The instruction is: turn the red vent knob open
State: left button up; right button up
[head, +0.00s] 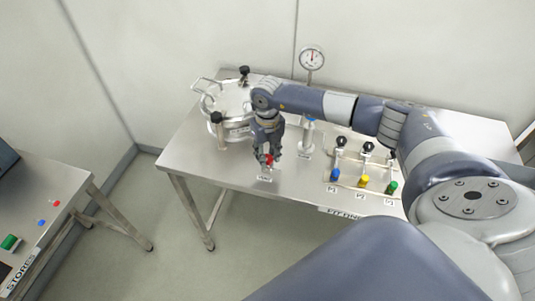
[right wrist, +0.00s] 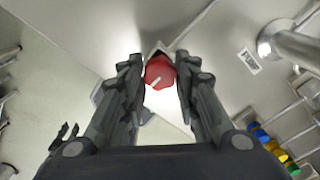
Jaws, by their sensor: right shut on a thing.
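The red vent knob (head: 268,160) stands near the front edge of the steel table, with a small label in front of it. My right gripper (head: 273,155) reaches down over it from above. In the right wrist view the red knob (right wrist: 159,72) sits between the two fingertips, which touch its sides. A pale pointer mark shows on its top, running diagonally. My right gripper is shut on the knob. Part of the knob is hidden by the fingers in the head view. My left gripper is not in view.
A steel pressure vessel (head: 229,105) with black clamp knobs stands behind left. A gauge (head: 312,58) rises on a post behind my right arm. A rack with blue, yellow and green knobs (head: 363,181) is to the right. A second table (head: 40,190) stands at left.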

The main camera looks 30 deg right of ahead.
jog(key=shift+f+n+b, duration=0.2)
jog(key=shift+n+b, duration=0.7)
jog(key=shift+b, duration=0.2)
jog(key=n+b, duration=1.1)
jog(key=shift+n, duration=0.3)
jog(key=n+b, duration=0.2)
jog(key=n, duration=0.1)
jog(key=shift+n+b, duration=0.3)
jog(key=n+b, duration=0.2)
jog(key=n, duration=0.1)
jog(key=shift+r+n, duration=0.15)
jog(key=shift+n, duration=0.15)
jog(key=n+b, duration=0.1)
jog(key=n, duration=0.2)
jog(key=shift+b, duration=0.3)
jog(key=shift+r+n+b, duration=0.1)
jog(key=shift+n+b, duration=0.45)
jog(key=shift+n, duration=1.25)
